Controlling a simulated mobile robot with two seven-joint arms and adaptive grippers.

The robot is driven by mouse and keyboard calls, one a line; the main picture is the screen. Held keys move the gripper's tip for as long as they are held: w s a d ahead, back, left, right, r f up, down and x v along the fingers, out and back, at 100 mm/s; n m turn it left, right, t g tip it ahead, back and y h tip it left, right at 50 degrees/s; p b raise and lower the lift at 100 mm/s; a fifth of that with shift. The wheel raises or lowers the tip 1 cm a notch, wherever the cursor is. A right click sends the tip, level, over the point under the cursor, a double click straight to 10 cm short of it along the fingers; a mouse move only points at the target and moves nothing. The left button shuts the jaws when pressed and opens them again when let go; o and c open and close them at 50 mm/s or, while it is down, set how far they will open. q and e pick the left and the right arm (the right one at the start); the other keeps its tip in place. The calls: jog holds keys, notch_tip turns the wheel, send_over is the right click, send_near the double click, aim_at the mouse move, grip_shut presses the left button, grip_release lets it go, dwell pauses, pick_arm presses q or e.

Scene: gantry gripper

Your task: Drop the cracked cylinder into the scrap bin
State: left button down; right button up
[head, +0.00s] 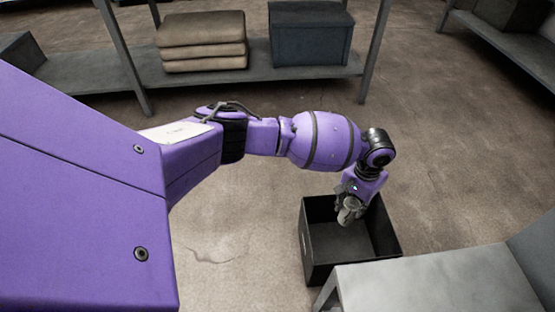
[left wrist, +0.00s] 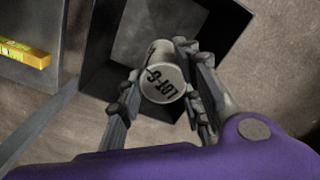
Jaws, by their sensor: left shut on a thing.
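My left gripper (head: 351,200) is over the open black bin (head: 318,262) on the floor. The cylinder also shows small in the head view (head: 349,212), within the outline of the bin's opening. My right gripper is not in view.
A grey table (head: 430,280) stands close to the bin at the lower right. In the left wrist view a yellow level-like bar (left wrist: 24,53) lies on a grey surface. A shelf behind holds folded cloths (head: 202,42) and a blue-grey box (head: 310,35).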

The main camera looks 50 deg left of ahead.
pick_arm(q)
notch_tip(320, 180, down, 4)
jog(key=b, duration=0.3)
jog(key=shift+w+d, duration=0.1)
jog(key=shift+f+b, duration=0.35)
jog(key=shift+b, duration=0.2)
jog(key=shift+f, duration=0.2)
jog(key=shift+b, duration=0.3)
jog(key=c, duration=1.3)
grip_release()
jog(key=shift+o, duration=0.7)
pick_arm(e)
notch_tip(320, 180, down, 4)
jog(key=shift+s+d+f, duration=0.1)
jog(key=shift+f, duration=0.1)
pick_arm(q)
notch_tip(320, 180, up, 12)
jog(key=shift+r, duration=0.1)
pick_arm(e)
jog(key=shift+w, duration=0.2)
